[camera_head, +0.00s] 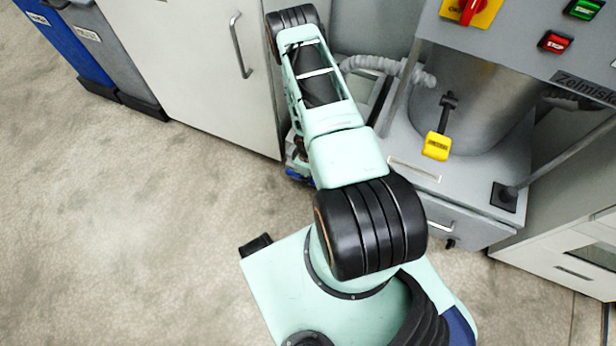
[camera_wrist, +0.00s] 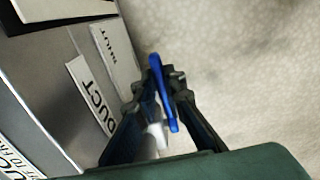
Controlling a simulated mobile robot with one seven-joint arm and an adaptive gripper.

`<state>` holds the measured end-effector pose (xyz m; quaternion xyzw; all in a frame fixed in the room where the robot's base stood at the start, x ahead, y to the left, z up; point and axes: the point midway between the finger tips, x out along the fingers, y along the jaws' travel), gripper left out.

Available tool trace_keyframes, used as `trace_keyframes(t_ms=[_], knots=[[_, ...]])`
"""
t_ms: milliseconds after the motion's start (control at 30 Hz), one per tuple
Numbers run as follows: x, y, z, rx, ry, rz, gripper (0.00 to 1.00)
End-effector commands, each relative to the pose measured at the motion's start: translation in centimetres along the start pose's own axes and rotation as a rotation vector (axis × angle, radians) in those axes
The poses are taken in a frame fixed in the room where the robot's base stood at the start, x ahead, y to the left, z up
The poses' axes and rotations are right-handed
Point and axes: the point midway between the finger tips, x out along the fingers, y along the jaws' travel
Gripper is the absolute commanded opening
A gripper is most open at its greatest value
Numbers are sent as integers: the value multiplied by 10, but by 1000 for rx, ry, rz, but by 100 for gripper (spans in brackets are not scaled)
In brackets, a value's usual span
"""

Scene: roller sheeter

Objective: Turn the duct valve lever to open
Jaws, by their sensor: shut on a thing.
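The duct valve lever (camera_wrist: 167,108) is a blue bar in the wrist view, lying nearly along the picture's height with a slight tilt. My gripper (camera_wrist: 160,84) is shut on it, one dark finger on each side. A pale grey part shows between the fingers below the lever. A white label reading "DUCT" (camera_wrist: 90,95) is on the grey panel to the left of the gripper. In the head view my arm hides most of the gripper and the valve; a small blue patch (camera_head: 296,173) shows at the arm's far side, and I cannot tell what it is.
A white cabinet (camera_head: 185,60) stands to the left. The floor (camera_head: 110,220) at left is clear.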

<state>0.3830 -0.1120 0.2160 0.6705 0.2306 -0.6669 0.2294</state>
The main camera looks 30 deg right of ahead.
Motion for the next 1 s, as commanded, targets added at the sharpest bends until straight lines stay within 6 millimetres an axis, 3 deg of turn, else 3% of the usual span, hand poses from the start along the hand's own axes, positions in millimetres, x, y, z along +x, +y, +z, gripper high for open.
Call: trace_keyframes(t_ms=[1000], knots=[[39, 0, 1, 2, 502, 1, 0]])
